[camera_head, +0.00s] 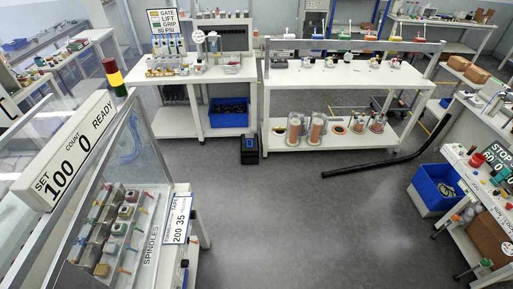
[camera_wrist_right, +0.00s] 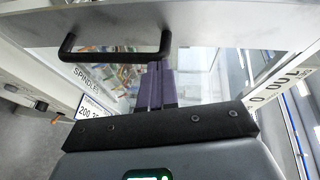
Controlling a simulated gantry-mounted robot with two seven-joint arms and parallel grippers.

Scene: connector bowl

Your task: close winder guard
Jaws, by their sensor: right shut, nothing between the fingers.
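The winder (camera_head: 75,150) stands at the left in the head view, with a slanted display reading SET 100, COUNT 0, READY. A clear guard panel (camera_head: 133,140) in a pale frame rises beside its spindle rows (camera_head: 115,225). I cannot tell how far open the guard is. In the right wrist view a pale guard rail (camera_wrist_right: 210,25) crosses the top, with a black handle (camera_wrist_right: 115,58) on it. My right gripper (camera_wrist_right: 156,68) is shut and empty, its purple fingertips close by the handle's right end; contact is unclear. My left gripper is out of view.
A red, yellow and green stack light (camera_head: 113,75) tops the winder's display. A tape sign (camera_head: 179,222) sits at its right edge. Benches stand at the back and right. A black hose (camera_head: 375,165) lies on the floor; the middle floor (camera_head: 290,220) is clear.

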